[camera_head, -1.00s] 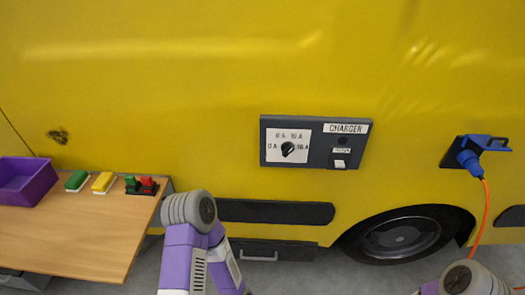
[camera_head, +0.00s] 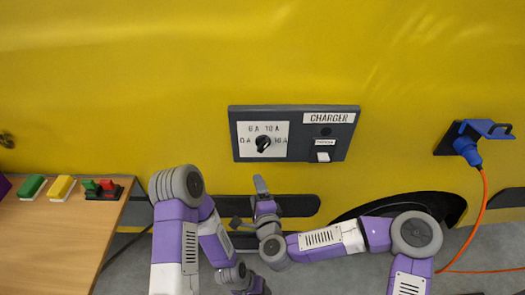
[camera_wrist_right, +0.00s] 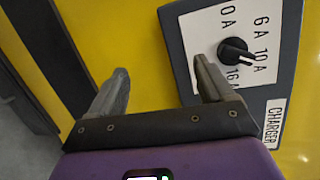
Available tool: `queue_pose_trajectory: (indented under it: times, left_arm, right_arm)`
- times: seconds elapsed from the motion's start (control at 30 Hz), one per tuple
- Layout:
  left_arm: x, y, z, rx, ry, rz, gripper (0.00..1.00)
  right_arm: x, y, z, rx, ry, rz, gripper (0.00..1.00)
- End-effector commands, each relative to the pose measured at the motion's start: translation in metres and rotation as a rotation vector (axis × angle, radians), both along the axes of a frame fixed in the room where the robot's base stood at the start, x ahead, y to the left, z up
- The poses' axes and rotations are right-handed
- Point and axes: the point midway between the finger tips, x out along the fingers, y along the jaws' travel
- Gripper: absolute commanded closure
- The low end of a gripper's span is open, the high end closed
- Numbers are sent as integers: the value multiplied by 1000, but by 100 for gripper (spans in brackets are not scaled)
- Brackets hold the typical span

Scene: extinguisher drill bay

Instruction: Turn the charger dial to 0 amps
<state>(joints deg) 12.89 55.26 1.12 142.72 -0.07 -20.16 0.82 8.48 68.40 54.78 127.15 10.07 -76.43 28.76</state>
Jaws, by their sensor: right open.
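The charger panel (camera_head: 340,150) is a dark plate on the yellow vehicle side. Its black dial (camera_head: 263,143) sits on a white plate marked 0 A, 6 A, 10 A and 16 A. In the right wrist view the dial (camera_wrist_right: 235,50) points toward the 10 A and 16 A side. My right gripper (camera_head: 249,204) is below the panel, apart from the dial. In its wrist view the right gripper (camera_wrist_right: 160,68) is open and empty, with the dial just beyond and right of the right fingertip. My left arm shows at lower left; its gripper is not visible.
A white switch (camera_head: 323,156) is right of the dial. A wooden table (camera_head: 60,235) at left bears green, yellow and red items. A blue plug (camera_head: 467,150) with an orange cable (camera_head: 482,205) is at right. A dark trim strip (camera_head: 300,205) runs below the panel.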

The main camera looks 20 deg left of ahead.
Motion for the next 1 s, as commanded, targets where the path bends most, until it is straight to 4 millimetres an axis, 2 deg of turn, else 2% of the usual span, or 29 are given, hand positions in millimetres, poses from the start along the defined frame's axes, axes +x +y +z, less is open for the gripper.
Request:
queue_pose_trajectory:
  times: [0.03, 0.1, 0.2, 0.3, 0.47, 0.8, 1.0]
  left_arm:
    - [0, 0, -3, 0, 0, 0, 38]
    - [0, 0, -4, 0, 0, 0, 38]
    - [0, 0, -5, 0, 0, 0, 38]
    - [0, 0, -6, 0, 0, 0, 38]
    - [0, 0, -7, 0, 0, 0, 38]
    - [0, 0, -11, 0, 0, 0, 38]
    - [0, 0, -12, 0, 0, 0, 38]
  right_arm:
    - [4, 3, 24, 98, -4, -58, 19]
    - [9, 0, 53, 214, -4, -133, 19]
    - [13, -6, 80, 331, 1, -209, 19]
    - [15, -11, 93, 393, 6, -252, 19]
    - [28, -9, 97, 413, 8, -267, 19]
    - [75, 5, 97, 410, 6, -264, 19]
    - [86, 8, 97, 408, 6, -261, 19]
